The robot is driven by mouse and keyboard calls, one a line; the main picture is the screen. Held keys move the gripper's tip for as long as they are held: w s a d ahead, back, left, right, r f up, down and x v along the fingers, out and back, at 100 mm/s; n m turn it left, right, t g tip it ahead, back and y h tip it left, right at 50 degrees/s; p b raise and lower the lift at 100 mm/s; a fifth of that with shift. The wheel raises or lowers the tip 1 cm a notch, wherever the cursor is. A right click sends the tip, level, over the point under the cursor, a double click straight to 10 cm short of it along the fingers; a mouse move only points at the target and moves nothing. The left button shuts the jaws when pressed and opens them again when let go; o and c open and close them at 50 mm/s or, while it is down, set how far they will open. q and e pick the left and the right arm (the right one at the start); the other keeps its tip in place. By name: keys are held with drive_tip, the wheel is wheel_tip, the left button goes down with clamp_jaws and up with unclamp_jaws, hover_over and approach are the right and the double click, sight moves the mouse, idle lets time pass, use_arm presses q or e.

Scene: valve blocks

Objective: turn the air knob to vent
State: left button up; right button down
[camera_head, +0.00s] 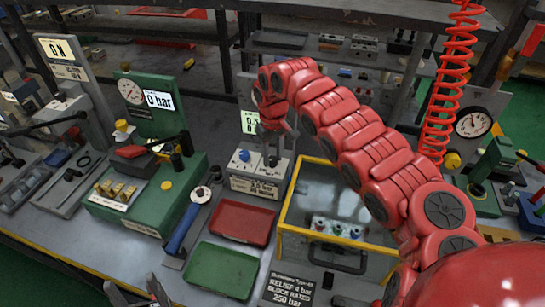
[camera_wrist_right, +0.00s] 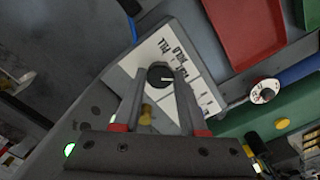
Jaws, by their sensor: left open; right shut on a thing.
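The air knob (camera_wrist_right: 160,75) is a round black knob with a short white pointer line, on a tilted white panel (camera_wrist_right: 130,68) in the right wrist view. The pointer aims to the right of that picture. Labels printed beside the knob look like FILL and HOLD; the lettering further right is partly hidden by a finger. My right gripper (camera_wrist_right: 160,82) is shut on the knob, one finger on each side. In the head view my right gripper (camera_head: 272,158) reaches down onto the grey valve block (camera_head: 255,187). My left gripper (camera_head: 138,292) is open and empty at the bottom left edge.
A red tray (camera_head: 241,222) and a green tray (camera_head: 222,270) lie in front of the valve block. A blue-handled tool (camera_head: 182,228) lies left of them. A yellow-edged clear case (camera_head: 283,225) stands close on the right. A green gauge block (camera_head: 150,200) is on the left.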

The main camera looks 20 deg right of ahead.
drive_tip(key=shift+m, duration=0.4)
drive_tip(key=shift+c, duration=2.2)
unclamp_jaws()
drive_tip(key=shift+r, duration=0.1)
wheel_tip(320, 180, up, 8)
drive_tip(key=shift+w+r+b, duration=0.1)
drive_tip(key=shift+b, duration=0.8)
wheel_tip(320, 180, up, 9)
drive_tip(key=p, duration=0.7)
hover_over(272, 158)
drive_tip(key=shift+s, duration=0.2)
